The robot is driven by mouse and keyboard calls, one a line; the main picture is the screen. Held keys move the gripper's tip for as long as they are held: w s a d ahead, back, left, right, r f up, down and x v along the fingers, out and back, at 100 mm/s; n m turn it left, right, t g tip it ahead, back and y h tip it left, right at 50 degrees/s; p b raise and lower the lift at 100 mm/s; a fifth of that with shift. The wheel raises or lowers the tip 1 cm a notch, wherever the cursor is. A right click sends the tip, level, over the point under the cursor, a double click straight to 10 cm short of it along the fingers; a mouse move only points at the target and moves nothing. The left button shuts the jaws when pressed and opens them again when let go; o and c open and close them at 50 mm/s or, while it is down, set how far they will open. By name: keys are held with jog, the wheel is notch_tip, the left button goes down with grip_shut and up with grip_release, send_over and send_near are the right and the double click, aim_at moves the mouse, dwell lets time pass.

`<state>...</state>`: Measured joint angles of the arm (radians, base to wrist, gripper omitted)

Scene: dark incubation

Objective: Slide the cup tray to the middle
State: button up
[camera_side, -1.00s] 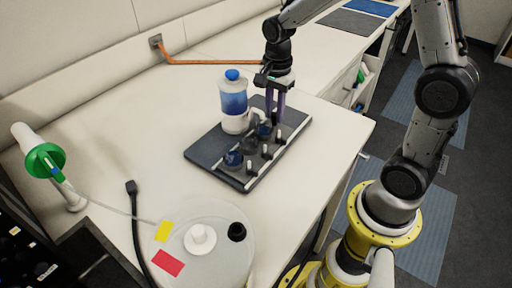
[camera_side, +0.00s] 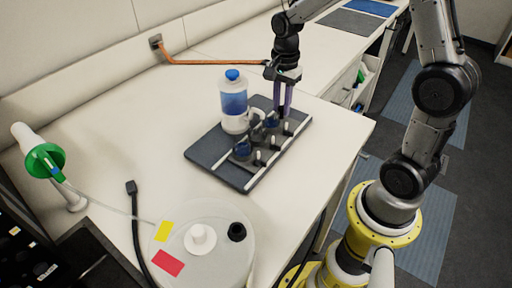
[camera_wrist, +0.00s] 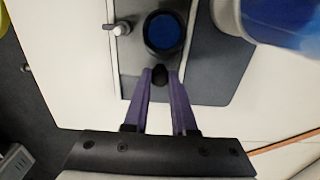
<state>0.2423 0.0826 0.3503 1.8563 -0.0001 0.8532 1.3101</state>
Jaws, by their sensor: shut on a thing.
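The cup tray (camera_side: 263,144) is a dark carrier with a row of round dark cups and small white-tipped pegs beside them. It sits on a grey board (camera_side: 208,153) with pale rails. One cup with a blue inside (camera_wrist: 165,32) shows in the wrist view, just beyond my fingertips. My gripper (camera_side: 287,112) points down at the far right end of the cup tray. Its purple fingers (camera_wrist: 160,78) are shut on a small black knob at the tray's end. The knob is hidden in the side view.
A round translucent container (camera_side: 215,255) stands at the front. A green-fitted white tube (camera_side: 45,160) is at left. The bench right of the board is clear.

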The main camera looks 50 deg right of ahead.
aim_at(274, 112)
jog(key=shift+d, duration=1.05)
jog(key=o, duration=0.7)
jog(key=shift+a, duration=3.05)
